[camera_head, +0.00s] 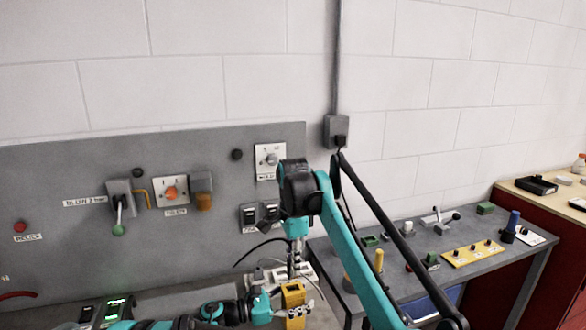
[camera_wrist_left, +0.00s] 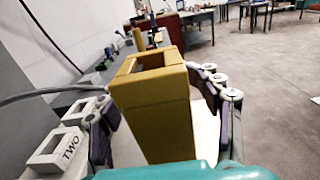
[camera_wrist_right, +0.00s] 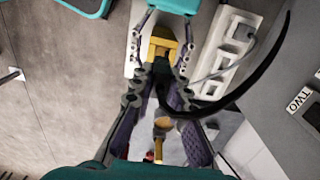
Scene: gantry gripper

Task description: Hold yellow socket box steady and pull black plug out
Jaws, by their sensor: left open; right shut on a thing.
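The yellow socket box (camera_head: 293,298) is low in the middle of the head view. In the left wrist view the box (camera_wrist_left: 155,110) stands between the fingers of my open left gripper (camera_wrist_left: 160,105), and its square top opening looks empty. In the right wrist view the box (camera_wrist_right: 163,46) is at the top, with the left fingers on either side. My right gripper (camera_wrist_right: 163,88) is shut on the black plug (camera_wrist_right: 166,88), whose black cable curves off to the right. The right gripper (camera_head: 294,255) is above the box in the head view. The plug is hidden there.
White frames (camera_wrist_left: 62,146), one labelled TWO, stand beside the box. A grey panel (camera_head: 90,180) with switches and levers is behind on the left. A grey table (camera_head: 440,240) with several small fixtures stands to the right.

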